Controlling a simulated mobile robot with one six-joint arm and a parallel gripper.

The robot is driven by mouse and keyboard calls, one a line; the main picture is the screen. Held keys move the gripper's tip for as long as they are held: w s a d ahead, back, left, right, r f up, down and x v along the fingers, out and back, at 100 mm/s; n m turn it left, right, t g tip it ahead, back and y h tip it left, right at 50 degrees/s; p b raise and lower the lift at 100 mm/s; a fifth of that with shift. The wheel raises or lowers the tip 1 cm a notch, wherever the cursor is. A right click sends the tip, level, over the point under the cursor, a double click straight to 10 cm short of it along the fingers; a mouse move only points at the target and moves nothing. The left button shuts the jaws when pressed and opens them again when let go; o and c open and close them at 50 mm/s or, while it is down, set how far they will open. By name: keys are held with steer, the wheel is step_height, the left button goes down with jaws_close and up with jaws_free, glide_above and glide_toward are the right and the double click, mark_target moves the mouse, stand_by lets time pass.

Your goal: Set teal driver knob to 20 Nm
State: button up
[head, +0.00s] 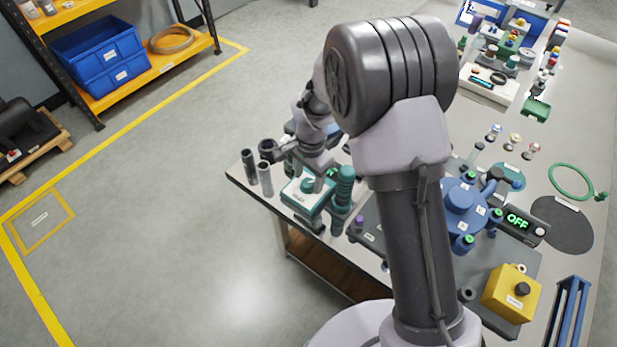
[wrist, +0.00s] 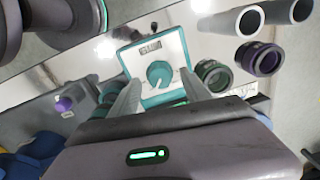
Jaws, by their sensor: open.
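The teal driver knob (wrist: 160,73) is a round teal dial on the white face of a teal-edged box (wrist: 146,56). A pale mark shows on the knob, and a small label or display (wrist: 150,47) above it is too small to read. In the head view the box (head: 300,196) stands near the table's left corner, partly hidden by my arm. My gripper (wrist: 161,80) is open and empty. In the wrist view its fingers appear on either side of the knob; I cannot tell whether they touch it.
Grey tubes (head: 265,178) stand left of the box, and a teal cylinder (head: 345,182) stands close to its right. A blue round fixture (head: 460,203) and a yellow button box (head: 512,292) are further right.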

step_height(320, 180, up, 17)
steer(key=p, duration=0.5)
steer(key=shift+s+d+f+p, duration=0.2)
steer(key=shift+s+d+p, duration=0.05)
steer(key=shift+p, duration=0.15)
step_height(320, 180, up, 6)
steer(key=t, duration=0.1)
glide_above(311, 184)
steer(key=s+d, duration=0.2)
steer(key=s+d+r+n+t+y, duration=0.1)
steer(key=s+d+r, duration=0.1)
steer(key=s+r, duration=0.25)
steer(key=s+d+r+n+t, duration=0.1)
steer(key=s+d+r, duration=0.2)
steer(key=s+r, duration=0.15)
steer(key=s+d+r+n+t, duration=0.1)
steer(key=s+d+n+t, duration=0.1)
steer(key=s, duration=1)
steer(key=shift+s+t+y+b, duration=0.15)
steer(key=shift+t+y+b, duration=0.15)
steer(key=shift+r, duration=0.1)
